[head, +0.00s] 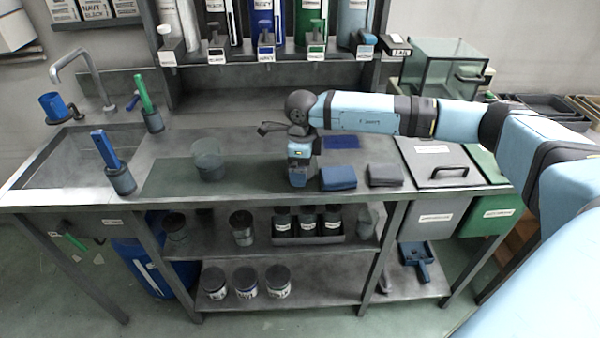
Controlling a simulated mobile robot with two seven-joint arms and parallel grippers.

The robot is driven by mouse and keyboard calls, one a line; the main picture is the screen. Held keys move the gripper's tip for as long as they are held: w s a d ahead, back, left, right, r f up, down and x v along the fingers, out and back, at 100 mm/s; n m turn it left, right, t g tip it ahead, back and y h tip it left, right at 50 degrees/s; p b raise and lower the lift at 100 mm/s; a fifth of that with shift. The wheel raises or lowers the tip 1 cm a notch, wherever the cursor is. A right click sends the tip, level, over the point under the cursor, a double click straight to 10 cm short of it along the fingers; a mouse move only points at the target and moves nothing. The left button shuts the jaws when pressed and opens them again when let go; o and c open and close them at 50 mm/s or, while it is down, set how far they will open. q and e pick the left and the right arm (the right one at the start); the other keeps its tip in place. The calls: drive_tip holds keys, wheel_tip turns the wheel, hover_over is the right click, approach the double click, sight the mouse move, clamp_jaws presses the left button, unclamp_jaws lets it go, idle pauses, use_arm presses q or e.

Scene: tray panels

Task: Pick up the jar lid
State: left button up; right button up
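My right arm reaches in from the right, and its gripper (298,181) points down onto the worktop near the middle. The wrist and hand cover whatever lies right under the fingers, so I cannot tell whether the gripper is open or shut. I cannot make out a jar lid; it may be hidden behind the hand. A clear glass jar or beaker (208,160) stands upright on a dark green mat (165,181), left of my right gripper and apart from it. My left gripper is not in view.
A sink (75,158), cups holding a blue (105,149) and a green tool (143,92) are at the left. Lidded bins (440,165) stand at the right. Bottles line the back shelf.

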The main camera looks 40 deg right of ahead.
drive_tip(key=shift+f, duration=0.8)
drive_tip(key=c, duration=0.8)
drive_tip(key=shift+r, duration=0.1)
